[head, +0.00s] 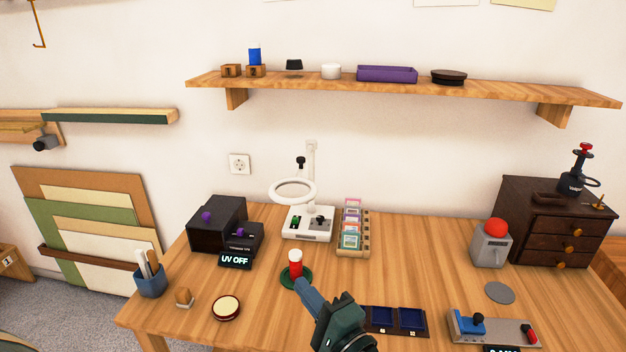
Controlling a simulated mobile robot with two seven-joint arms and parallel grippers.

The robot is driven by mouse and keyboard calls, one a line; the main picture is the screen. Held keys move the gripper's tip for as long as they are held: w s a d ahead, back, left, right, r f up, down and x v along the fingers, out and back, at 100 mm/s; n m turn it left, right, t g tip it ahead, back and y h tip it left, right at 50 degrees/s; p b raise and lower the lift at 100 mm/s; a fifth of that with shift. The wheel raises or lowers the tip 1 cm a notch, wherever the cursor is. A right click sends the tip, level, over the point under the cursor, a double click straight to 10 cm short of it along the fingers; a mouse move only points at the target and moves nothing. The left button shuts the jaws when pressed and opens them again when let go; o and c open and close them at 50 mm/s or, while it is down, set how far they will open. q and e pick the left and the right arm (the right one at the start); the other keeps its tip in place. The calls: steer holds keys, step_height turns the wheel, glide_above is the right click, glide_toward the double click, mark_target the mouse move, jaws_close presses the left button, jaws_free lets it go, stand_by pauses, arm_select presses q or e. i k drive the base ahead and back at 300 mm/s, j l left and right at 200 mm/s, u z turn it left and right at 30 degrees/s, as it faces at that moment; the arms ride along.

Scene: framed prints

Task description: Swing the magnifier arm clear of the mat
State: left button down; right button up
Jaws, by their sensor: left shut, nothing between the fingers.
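The magnifier shows as a white ring (293,190) on a pale post (311,160) with a black knob, at the back middle of the table. The ring hangs above a white base (306,224) with a green switch and a dark knob. A small round green mat (286,283) lies in front of the base, under a red-and-white cylinder (295,263). My left gripper (301,285) is shut and empty. Its fingertips are at the front of the mat and cylinder in the picture; I cannot tell whether they touch. My right gripper is not in view.
A rack of coloured cards (352,230) stands right of the base. Black boxes (216,222) and a "UV OFF" sign (235,261) stand left. A red-topped grey device (491,243) and brown drawers (556,222) stand right. The table between rack and grey device is clear.

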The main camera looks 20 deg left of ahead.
mark_target(311, 145)
steer(key=i, duration=1)
